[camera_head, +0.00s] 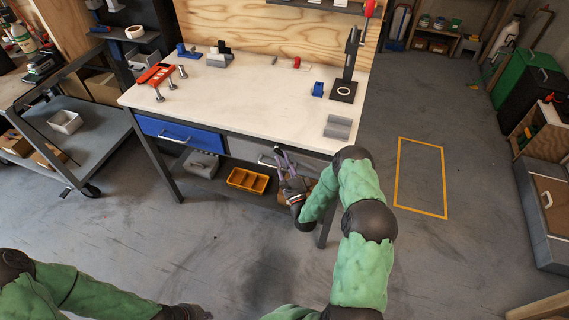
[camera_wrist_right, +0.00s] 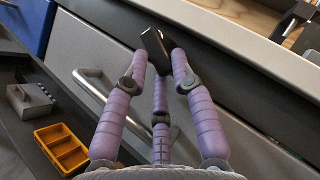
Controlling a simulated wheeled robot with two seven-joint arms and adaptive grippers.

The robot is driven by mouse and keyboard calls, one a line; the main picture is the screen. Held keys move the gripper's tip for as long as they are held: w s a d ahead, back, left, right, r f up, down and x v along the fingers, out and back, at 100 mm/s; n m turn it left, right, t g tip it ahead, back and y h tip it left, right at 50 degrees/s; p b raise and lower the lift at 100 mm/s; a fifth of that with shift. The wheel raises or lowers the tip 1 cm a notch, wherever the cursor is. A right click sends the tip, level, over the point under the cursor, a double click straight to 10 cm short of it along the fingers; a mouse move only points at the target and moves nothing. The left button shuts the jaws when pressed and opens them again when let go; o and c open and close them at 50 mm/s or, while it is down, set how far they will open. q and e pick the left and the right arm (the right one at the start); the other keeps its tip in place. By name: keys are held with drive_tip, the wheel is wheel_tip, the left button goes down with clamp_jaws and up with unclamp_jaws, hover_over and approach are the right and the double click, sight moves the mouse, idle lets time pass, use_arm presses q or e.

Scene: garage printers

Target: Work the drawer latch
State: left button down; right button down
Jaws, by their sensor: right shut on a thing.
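The grey drawer (camera_head: 252,151) sits under the right half of the workbench, and its front (camera_wrist_right: 100,48) fills much of the right wrist view. It looks closed. The dark latch (camera_wrist_right: 154,48) is at the drawer's upper edge. My right gripper (camera_head: 283,158) is at the drawer front; in the wrist view its purple fingers (camera_wrist_right: 160,70) are shut around the latch, which stands tilted between the tips. The drawer's metal handle (camera_wrist_right: 92,88) is to the left of the fingers, partly behind one. My left gripper (camera_head: 187,312) is low at the bottom edge, its fingers not clearly visible.
A blue drawer (camera_head: 180,136) is left of the grey one. A yellow bin (camera_head: 248,181) and a grey box (camera_head: 201,164) stand on the lower shelf. The white benchtop (camera_head: 240,105) holds tools and small parts. The floor in front is clear.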

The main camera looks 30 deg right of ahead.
drive_tip(key=shift+w+d+r, duration=0.15)
drive_tip(key=shift+d+r, duration=0.25)
drive_tip(key=shift+r, duration=0.05)
drive_tip(key=c, duration=1.2)
unclamp_jaws()
drive_tip(key=shift+f, duration=0.1)
drive_tip(key=shift+a+f, duration=0.1)
drive_tip(key=shift+s+f, duration=0.1)
drive_tip(key=shift+s, duration=0.1)
drive_tip(key=v, duration=1.1)
drive_tip(key=shift+s+a+f, duration=0.15)
drive_tip(key=shift+s+f, duration=0.1)
drive_tip(key=shift+s, duration=0.05)
